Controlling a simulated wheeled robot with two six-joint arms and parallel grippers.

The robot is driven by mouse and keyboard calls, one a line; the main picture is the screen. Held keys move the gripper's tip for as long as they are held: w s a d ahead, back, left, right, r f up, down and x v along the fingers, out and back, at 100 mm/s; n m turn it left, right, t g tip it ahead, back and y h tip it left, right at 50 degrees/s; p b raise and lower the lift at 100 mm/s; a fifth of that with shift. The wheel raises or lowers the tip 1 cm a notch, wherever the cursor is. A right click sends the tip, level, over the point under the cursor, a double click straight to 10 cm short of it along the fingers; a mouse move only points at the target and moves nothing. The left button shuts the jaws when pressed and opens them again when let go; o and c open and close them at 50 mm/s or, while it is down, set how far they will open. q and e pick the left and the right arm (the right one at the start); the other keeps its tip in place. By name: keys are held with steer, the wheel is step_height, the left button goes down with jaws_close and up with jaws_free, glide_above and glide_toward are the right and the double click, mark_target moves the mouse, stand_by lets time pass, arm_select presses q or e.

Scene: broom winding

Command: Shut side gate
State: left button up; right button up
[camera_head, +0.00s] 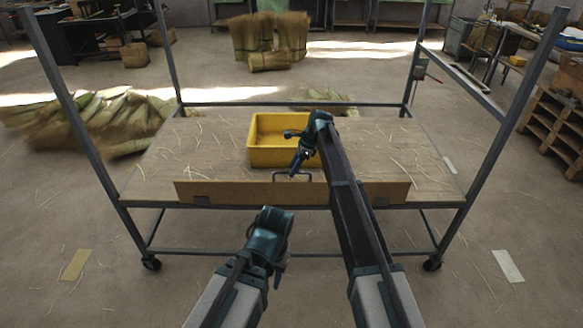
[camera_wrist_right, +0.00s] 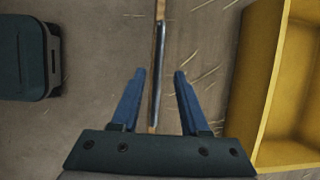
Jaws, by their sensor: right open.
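The side gate (camera_head: 240,193) is a long brown board along the front edge of the wheeled cart. It stands roughly upright, with dark hinges low on its face. A grey bar handle (camera_head: 292,174) sits at its top middle. In the right wrist view the handle (camera_wrist_right: 158,75) and the gate's thin edge (camera_wrist_right: 163,8) show end-on. My right gripper (camera_head: 297,167) is over the handle. Its fingers (camera_wrist_right: 157,75) are open, one on each side of the handle, with gaps visible. My left gripper (camera_head: 270,232) hangs in front of the cart, apart from the gate; its jaws are unclear.
A yellow bin (camera_head: 265,157) stands on the cart's straw-strewn deck (camera_head: 190,155), just behind the gate; it also shows in the right wrist view (camera_wrist_right: 255,80). Grey corner posts (camera_head: 85,125) frame the cart. Straw bundles (camera_head: 90,118) lie at left. The floor in front is open.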

steer(key=p+v, duration=0.9)
steer(key=v, duration=0.1)
steer(key=shift+r, duration=0.4)
steer(key=shift+d, duration=0.1)
steer(key=s+n+h+p, duration=0.1)
steer(key=s+n+h, duration=0.2)
steer(key=s+n, duration=0.7)
steer(key=s+d+n+h, duration=0.1)
steer(key=s+n, duration=1)
steer(key=s, duration=2.2)
steer(key=shift+s+d+n+g+h+p, duration=0.2)
steer(key=shift+s+n+g+h+p, duration=0.15)
steer(key=shift+h, duration=0.65)
steer(key=shift+w+r, duration=0.1)
steer(key=shift+w, duration=0.05)
